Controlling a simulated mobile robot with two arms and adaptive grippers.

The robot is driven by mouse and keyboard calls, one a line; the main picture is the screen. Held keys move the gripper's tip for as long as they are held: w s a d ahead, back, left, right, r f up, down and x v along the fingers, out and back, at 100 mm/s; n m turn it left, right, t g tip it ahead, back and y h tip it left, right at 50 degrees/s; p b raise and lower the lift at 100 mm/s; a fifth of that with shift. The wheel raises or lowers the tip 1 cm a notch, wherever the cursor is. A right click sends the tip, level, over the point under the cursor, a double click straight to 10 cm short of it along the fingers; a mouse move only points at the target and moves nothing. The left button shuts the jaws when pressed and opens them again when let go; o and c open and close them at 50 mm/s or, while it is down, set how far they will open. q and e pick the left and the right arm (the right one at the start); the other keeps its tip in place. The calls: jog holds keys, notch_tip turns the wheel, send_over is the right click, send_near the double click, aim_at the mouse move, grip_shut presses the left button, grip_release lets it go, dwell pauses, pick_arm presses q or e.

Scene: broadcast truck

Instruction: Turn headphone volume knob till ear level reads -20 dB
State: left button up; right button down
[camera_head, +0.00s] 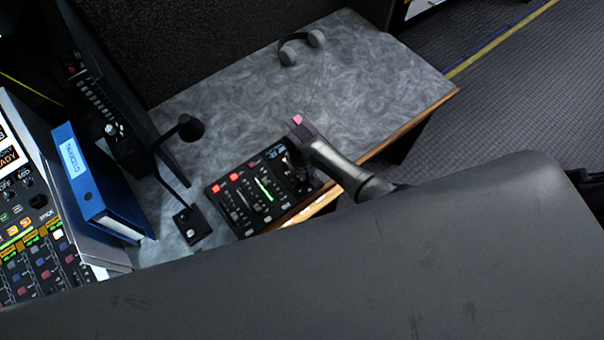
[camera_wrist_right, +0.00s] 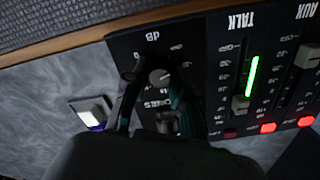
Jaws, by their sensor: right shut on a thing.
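The small black audio panel (camera_head: 233,207) lies on the grey table near its front edge. My right gripper (camera_head: 291,168) is at the panel's right end. In the right wrist view the grey, round-topped headphone volume knob (camera_wrist_right: 161,77) sits between the fingertips of my right gripper (camera_wrist_right: 152,90), which is shut on it. The knob's lower part is hidden by the fingers. A dB label (camera_wrist_right: 153,37) shows upside down beside it, with small scale marks too blurred to read. A lit green bar meter (camera_wrist_right: 252,76) is beside the TALK fader. My left gripper is not in view.
Headphones (camera_head: 301,47) lie at the back of the table. A gooseneck microphone (camera_head: 190,224) stands left of the panel, near a blue binder (camera_head: 92,190). The table's right half is mostly clear.

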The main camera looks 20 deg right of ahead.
aim_at(302, 178)
dwell(0.3)
jog(key=c, duration=0.9)
grip_release()
jog(key=shift+c, duration=0.2)
notch_tip(302, 178, up, 12)
